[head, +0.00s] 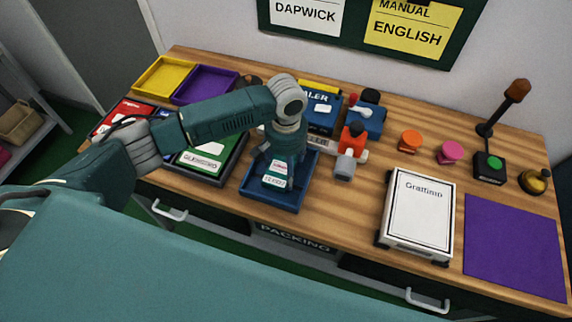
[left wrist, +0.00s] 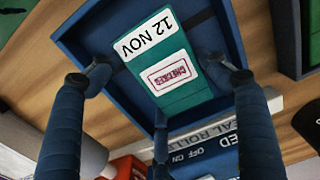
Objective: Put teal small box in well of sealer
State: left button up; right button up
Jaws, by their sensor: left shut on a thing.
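The teal small box (head: 277,174) with white labels is in the grip of my left gripper (head: 284,153), over or inside the blue-walled well (head: 262,201) at the front of the sealer. In the left wrist view the teal box (left wrist: 172,75) shows a "12 NOV" label and a red stamp, with a fingertip of the left gripper (left wrist: 163,74) at each side. The well's blue wall (left wrist: 82,42) surrounds it there. I cannot tell if the box touches the well's floor. The sealer (head: 321,112) is partly hidden by my left arm. My right gripper is not in view.
Yellow (head: 165,76) and purple (head: 205,84) trays stand at the back left. A green package in a dark tray (head: 206,158) is left of the well. An orange-and-white device (head: 351,141) stands right of it, then a white "Graffimo" box (head: 419,212) and a purple mat (head: 512,243).

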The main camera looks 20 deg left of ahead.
pick_arm(q)
jog(key=shift+f, duration=0.1)
jog(key=o, duration=1.2)
jog(key=shift+o, duration=0.2)
notch_tip(320, 180, up, 12)
jog(key=b, duration=0.2)
